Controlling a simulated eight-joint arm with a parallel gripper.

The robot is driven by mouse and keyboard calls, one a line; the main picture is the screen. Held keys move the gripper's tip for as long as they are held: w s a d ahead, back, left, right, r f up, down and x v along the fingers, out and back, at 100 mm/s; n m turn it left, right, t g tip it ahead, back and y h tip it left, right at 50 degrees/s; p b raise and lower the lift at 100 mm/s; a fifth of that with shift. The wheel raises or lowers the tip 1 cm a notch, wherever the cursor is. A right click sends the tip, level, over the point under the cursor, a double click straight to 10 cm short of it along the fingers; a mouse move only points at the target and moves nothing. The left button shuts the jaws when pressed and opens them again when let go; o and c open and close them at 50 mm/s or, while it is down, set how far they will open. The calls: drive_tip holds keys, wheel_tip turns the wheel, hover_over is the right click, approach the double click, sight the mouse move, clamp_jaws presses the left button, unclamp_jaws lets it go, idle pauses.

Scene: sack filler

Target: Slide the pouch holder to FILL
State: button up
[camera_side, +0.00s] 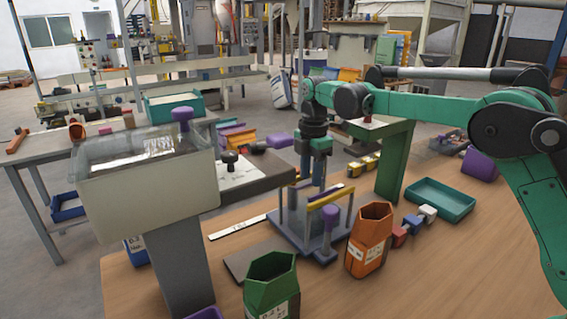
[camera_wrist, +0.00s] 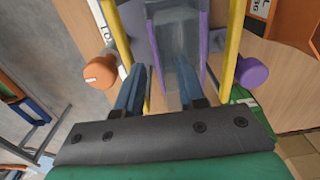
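The pouch holder (camera_side: 308,222) is a grey carriage with upright posts, yellow and purple top bars and a purple knob (camera_side: 330,214). It stands on the wooden bench right of the filler. My gripper (camera_side: 312,182) points down over it. In the wrist view my gripper (camera_wrist: 160,74) has its two blue fingers apart, between the yellow bars, with a translucent grey pouch-like piece (camera_wrist: 176,45) beyond them. Contact with it cannot be told. An orange knob (camera_wrist: 100,71) and the purple knob (camera_wrist: 251,72) flank the bars. A white label strip (camera_side: 238,227) lies left of the holder; its lettering is unclear.
The filler hopper (camera_side: 150,200) with a clear lid stands at the left on a grey post. A green container (camera_side: 271,285) and an orange container (camera_side: 369,240) stand in front of and beside the holder. Small blocks (camera_side: 412,223) and a green tray (camera_side: 440,200) lie right. The bench's front right is clear.

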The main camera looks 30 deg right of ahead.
drive_tip(key=c, duration=0.5)
drive_tip(key=s+d+r+m+y, duration=0.2)
drive_tip(key=s+r+y, duration=0.1)
drive_tip(key=s+r+m+y, duration=0.1)
drive_tip(key=r+y, duration=0.1)
drive_tip(key=shift+s+d+m+g, duration=0.3)
drive_tip(key=shift+d+m, duration=0.1)
clamp_jaws()
drive_tip(key=s+d+r+m+t+y, duration=0.2)
drive_tip(key=s+d+r+m+y, duration=0.15)
drive_tip(key=r+y, duration=0.4)
drive_tip(key=s+d+f+m+t+h, duration=0.3)
drive_tip(key=d+f+m+h, duration=0.4)
drive_tip(key=d+m, duration=0.35)
drive_tip(key=w+a+f+n, duration=0.1)
drive_tip(key=w+a+f, duration=0.2)
drive_tip(key=a+f, duration=0.4)
drive_tip(key=shift+w+a+f, duration=0.25)
drive_tip(key=shift+w+a, duration=0.15)
drive_tip(key=shift+a, duration=0.35)
